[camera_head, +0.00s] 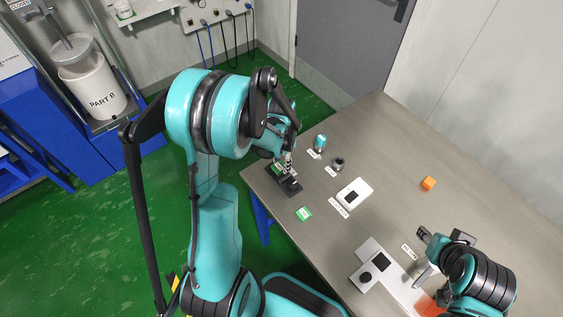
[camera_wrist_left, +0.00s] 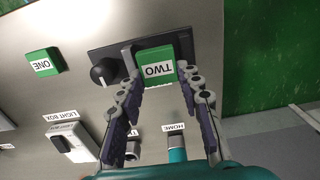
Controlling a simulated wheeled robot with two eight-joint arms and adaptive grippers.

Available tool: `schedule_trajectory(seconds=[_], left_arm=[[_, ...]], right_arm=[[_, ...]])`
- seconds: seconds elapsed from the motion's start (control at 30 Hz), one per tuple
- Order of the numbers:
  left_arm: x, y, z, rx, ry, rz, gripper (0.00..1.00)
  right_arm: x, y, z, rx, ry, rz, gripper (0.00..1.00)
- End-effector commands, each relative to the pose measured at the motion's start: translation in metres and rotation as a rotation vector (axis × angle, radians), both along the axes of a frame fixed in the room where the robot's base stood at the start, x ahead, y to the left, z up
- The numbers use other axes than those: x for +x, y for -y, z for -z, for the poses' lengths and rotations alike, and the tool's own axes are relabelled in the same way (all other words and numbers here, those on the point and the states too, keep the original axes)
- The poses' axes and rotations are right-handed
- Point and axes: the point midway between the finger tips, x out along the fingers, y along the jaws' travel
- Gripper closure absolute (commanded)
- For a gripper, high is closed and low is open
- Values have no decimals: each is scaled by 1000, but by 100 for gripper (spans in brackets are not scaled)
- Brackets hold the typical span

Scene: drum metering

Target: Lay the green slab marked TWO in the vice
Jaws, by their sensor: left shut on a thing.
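The green slab marked TWO (camera_wrist_left: 157,70) is between the fingertips of my left gripper (camera_wrist_left: 160,80) in the left wrist view, and the gripper is shut on it. The slab is over the dark vice (camera_wrist_left: 108,58), which has a round knob; I cannot tell whether it rests on the vice bed. In the head view the vice (camera_head: 291,187) stands near the table's left edge, with the left gripper (camera_head: 287,157) above it, partly hidden by my arm. My right gripper (camera_head: 422,258) is at the lower right, fingers spread, with nothing visible between them.
A green slab marked ONE (camera_head: 304,213) lies on the table near the vice. A teal can (camera_head: 319,142), a small dark round part (camera_head: 338,163), a white light box (camera_head: 354,193) and an orange block (camera_head: 428,183) stand apart. A white device (camera_head: 366,277) is near the front.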

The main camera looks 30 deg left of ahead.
Motion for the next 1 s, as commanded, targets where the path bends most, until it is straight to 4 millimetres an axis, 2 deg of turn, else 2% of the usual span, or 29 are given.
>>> schedule_trajectory(seconds=[0.5,0.53,0.6,1.0], left_arm=[[0,0,12,0,0,0,89],[0,0,12,1,0,0,57],[0,0,12,1,0,-1,44],[0,0,11,0,0,0,44]], right_arm=[[0,0,13,0,0,0,60],[0,0,13,0,0,0,60],[0,0,12,0,0,0,60],[0,0,11,0,0,0,60]])
